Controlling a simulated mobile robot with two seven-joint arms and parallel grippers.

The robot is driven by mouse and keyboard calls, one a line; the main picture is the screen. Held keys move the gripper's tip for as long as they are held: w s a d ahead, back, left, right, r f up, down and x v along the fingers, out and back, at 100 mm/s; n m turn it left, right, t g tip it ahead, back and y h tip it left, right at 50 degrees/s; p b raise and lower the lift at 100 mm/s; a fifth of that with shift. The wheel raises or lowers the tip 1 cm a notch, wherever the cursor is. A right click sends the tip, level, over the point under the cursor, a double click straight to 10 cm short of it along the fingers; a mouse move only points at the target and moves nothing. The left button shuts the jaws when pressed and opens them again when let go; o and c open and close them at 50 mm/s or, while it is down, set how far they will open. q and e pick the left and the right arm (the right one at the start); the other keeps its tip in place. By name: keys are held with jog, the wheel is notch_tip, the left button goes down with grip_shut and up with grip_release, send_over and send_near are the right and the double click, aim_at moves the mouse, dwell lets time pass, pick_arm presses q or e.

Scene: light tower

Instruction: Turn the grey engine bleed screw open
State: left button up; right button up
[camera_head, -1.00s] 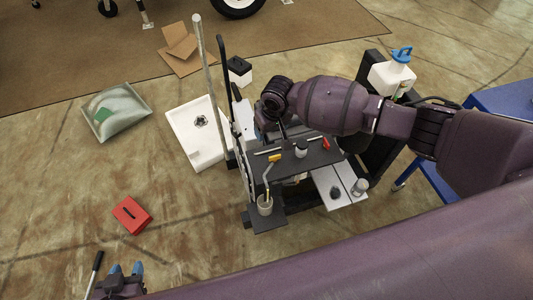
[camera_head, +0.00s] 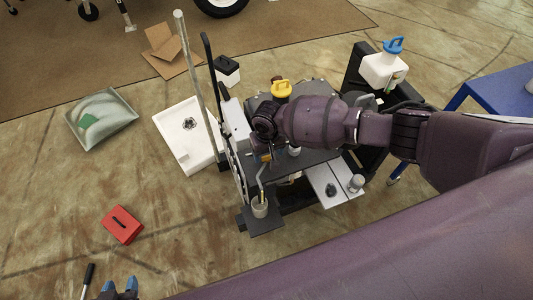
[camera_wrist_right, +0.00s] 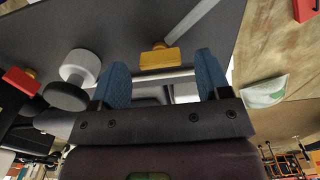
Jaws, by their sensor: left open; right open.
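A pale grey round knob (camera_wrist_right: 80,67) stands on the dark panel in the right wrist view, left of my right gripper (camera_wrist_right: 163,82). It also shows in the head view (camera_head: 294,151), partly behind my arm. I cannot tell whether it is the bleed screw. A yellow handle (camera_wrist_right: 160,58) on a grey rod lies just beyond my blue fingertips, and a red handle (camera_wrist_right: 20,80) is at far left. My right gripper is open, with no object visibly held. My left gripper (camera_head: 119,287) is open at the bottom left of the head view.
A white tray (camera_head: 165,125), red box (camera_head: 122,225) and grey-green dustpan-like tray (camera_head: 100,118) lie on the floor. A blue-handled white jug (camera_head: 385,68) stands at the back right. A tall pole (camera_head: 196,75) rises left of the cart.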

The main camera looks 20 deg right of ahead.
jog(key=shift+f, duration=0.65)
jog(key=shift+c, duration=0.3)
jog(key=c, duration=0.9)
jog(key=shift+o, duration=0.2)
